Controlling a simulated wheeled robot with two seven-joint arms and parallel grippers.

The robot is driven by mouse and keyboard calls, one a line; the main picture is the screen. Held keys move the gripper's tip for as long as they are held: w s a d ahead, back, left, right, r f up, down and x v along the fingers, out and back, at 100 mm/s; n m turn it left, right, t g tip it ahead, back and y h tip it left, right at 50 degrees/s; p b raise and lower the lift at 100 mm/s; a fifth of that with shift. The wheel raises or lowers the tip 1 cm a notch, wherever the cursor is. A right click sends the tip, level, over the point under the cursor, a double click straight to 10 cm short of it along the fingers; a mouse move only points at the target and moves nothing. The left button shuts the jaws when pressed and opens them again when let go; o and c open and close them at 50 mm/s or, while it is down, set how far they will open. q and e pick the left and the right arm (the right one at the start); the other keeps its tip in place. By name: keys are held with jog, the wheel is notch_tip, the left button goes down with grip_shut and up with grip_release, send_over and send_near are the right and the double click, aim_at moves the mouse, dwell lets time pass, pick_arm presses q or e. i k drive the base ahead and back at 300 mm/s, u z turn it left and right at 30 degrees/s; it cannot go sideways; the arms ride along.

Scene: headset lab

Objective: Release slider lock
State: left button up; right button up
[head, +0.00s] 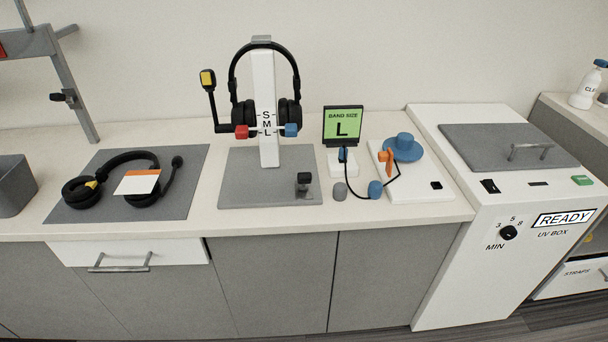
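A black headset (265,48) hangs over a white upright post (268,95) marked S, M, L, on a grey base plate (245,190). Its microphone boom with a yellow tip (208,78) points up at the left. A small black upright piece (304,182) stands at the base plate's front right. Neither gripper shows.
A green screen (342,126) reads "BAND SIZE L". Right of it, a white board (415,188) holds a blue round piece (404,149) and an orange part (386,160) with a black cable. Another headset (83,190) lies on the left mat (185,165). The UV box (475,120) reads READY.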

aim_at(304, 177)
jog(key=k, duration=1.25)
jog(key=u, duration=0.75)
jog(key=i, duration=1.4)
jog(key=z, duration=0.3)
